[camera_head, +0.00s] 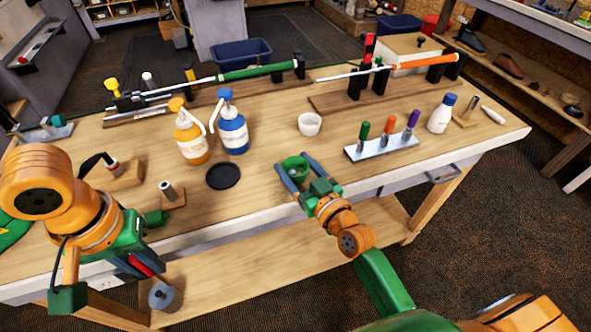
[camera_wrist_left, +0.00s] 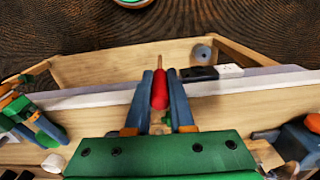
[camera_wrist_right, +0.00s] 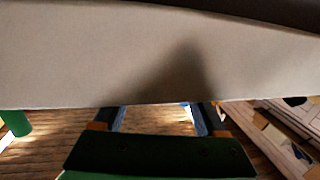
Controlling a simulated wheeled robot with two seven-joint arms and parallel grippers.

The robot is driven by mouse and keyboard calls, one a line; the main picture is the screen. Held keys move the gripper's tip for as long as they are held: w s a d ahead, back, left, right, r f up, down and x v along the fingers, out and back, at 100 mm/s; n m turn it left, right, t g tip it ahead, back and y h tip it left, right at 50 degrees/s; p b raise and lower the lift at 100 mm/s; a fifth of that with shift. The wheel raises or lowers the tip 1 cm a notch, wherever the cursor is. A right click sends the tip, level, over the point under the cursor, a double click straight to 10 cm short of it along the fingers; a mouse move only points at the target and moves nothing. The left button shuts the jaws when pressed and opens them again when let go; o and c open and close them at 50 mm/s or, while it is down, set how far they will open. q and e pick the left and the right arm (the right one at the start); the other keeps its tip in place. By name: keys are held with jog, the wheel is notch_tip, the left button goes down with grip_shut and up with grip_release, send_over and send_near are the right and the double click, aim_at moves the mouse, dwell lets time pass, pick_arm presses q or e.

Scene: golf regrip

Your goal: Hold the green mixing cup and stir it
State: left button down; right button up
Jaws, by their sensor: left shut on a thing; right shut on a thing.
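The green mixing cup (camera_head: 295,164) stands upright near the front edge of the workbench in the head view. My right gripper (camera_head: 296,172) is shut on it, one finger on each side. My left gripper (camera_head: 143,267) is in front of the bench's front edge, well left of the cup and lower. It is shut on a red-handled tool (camera_head: 140,265), which also shows between the fingers in the left wrist view (camera_wrist_left: 160,90). The tool's full length is not clear. In the right wrist view the fingers (camera_wrist_right: 160,117) show in part, and I cannot make out the cup there.
A white bowl (camera_head: 310,123) stands behind the cup. An orange pump bottle (camera_head: 190,138), a blue one (camera_head: 232,131) and a black disc (camera_head: 223,176) lie left of it. A rack of coloured-handled tools (camera_head: 382,147) is to the right. Golf clubs rest in stands behind.

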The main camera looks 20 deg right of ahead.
dwell(0.3)
jog(key=o, duration=1.3)
jog(key=shift+c, duration=0.2)
